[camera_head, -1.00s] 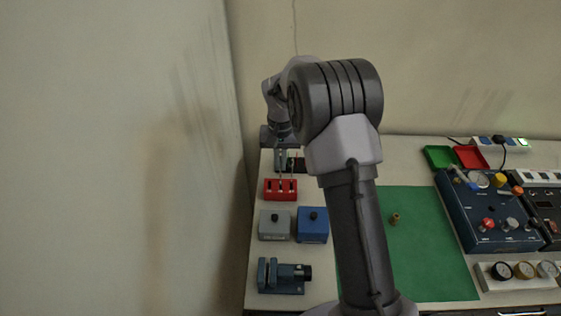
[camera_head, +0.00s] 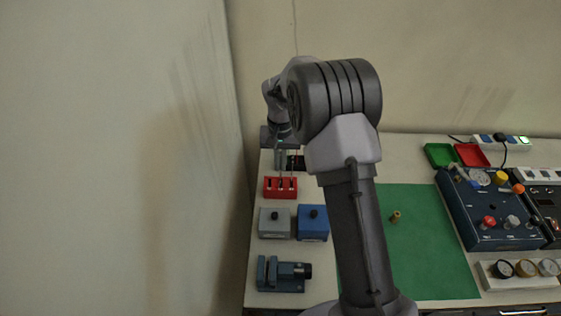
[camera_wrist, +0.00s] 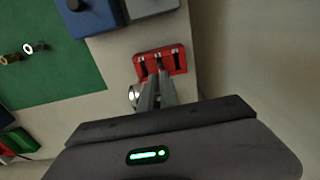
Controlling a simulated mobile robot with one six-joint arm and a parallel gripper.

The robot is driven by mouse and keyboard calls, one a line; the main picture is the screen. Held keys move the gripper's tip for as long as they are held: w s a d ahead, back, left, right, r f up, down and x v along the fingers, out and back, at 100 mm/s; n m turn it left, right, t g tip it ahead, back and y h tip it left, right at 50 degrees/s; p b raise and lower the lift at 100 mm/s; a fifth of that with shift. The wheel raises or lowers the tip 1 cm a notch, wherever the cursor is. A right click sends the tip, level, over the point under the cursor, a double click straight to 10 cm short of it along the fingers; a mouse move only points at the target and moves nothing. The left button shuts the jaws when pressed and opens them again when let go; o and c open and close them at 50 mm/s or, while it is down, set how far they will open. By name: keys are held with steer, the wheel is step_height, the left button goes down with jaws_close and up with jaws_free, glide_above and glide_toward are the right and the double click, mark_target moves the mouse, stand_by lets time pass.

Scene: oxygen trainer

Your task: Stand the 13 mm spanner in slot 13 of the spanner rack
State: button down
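The red spanner rack (camera_head: 280,188) stands at the left of the table, with dark slots along its top; it also shows in the wrist view (camera_wrist: 176,62). My gripper (camera_head: 282,160) is just behind and above it in the head view. In the wrist view my gripper's fingers (camera_wrist: 157,80) are close together, pointing at the rack's middle. A thin grey spanner (camera_wrist: 158,65) appears between the fingertips, its end at the middle slot. I cannot tell whether it is inside the slot. The slot numbers and spanner size are unreadable. A shiny round end (camera_wrist: 133,94) shows beside the fingers.
A grey box (camera_head: 275,224) and a blue box (camera_head: 313,223) stand in front of the rack, with a blue vise (camera_head: 283,275) nearer. A green mat (camera_head: 430,245) holds a small brass fitting (camera_head: 395,216). The wall is close on the left.

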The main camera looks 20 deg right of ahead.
steer(key=shift+f+b, duration=1.25)
steer(key=shift+f, duration=0.7)
steer(key=c, duration=1.5)
jaws_free()
steer(key=shift+c, duration=0.2)
step_height(320, 180, up, 18)
steer(key=p, duration=0.5)
steer(key=shift+f, duration=0.15)
steer(key=s+a+r+t+b, duration=0.1)
steer(key=s+a+r+b, duration=0.15)
steer(key=s, duration=0.45)
steer(key=s+a+r+t+y+b, duration=0.1)
steer(key=s+t+b, duration=0.15)
steer(key=s, duration=0.55)
steer(key=s+a+r+t+b, duration=0.1)
steer(key=s+a+r+b, duration=0.1)
steer(key=s+b, duration=0.35)
steer(key=s+a+f, duration=0.1)
steer(key=s+f, duration=0.2)
steer(key=s, duration=0.2)
steer(key=s+f+t+y, duration=0.1)
steer(key=s+f, duration=0.1)
steer(key=s, duration=0.4)
steer(key=shift+s+a+f+m, duration=0.2)
steer(key=shift+a+f+m, duration=0.15)
steer(key=shift+f+m, duration=0.05)
